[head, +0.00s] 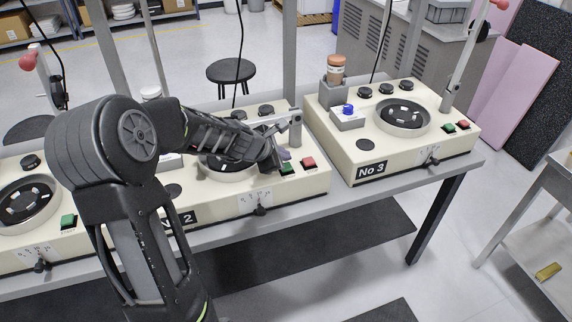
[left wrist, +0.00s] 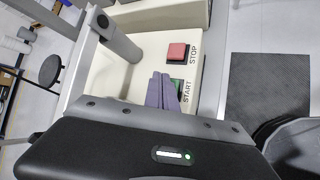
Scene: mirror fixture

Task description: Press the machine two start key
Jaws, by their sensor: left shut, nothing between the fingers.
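Machine two (head: 300,190) is the cream unit in the middle of the bench, its "2" label (head: 187,217) partly covered by my left arm. Its green start key (head: 288,169) is at the front right corner, left of the red stop key (head: 308,163). My left gripper (head: 283,155) is shut and empty, its tips right by the green key. In the left wrist view the purple-grey fingers (left wrist: 163,90) partly cover the green key (left wrist: 179,85), marked START; the red key (left wrist: 177,51), marked STOP, is clear. I cannot tell whether the tips touch the green key. My right gripper is out of view.
Machine No 3 (head: 350,170) stands to the right with its own green and red keys. Another machine (head: 30,240) is at the left. A grey upright post (head: 296,132) stands close to my gripper. A black stool (head: 231,71) is behind the bench.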

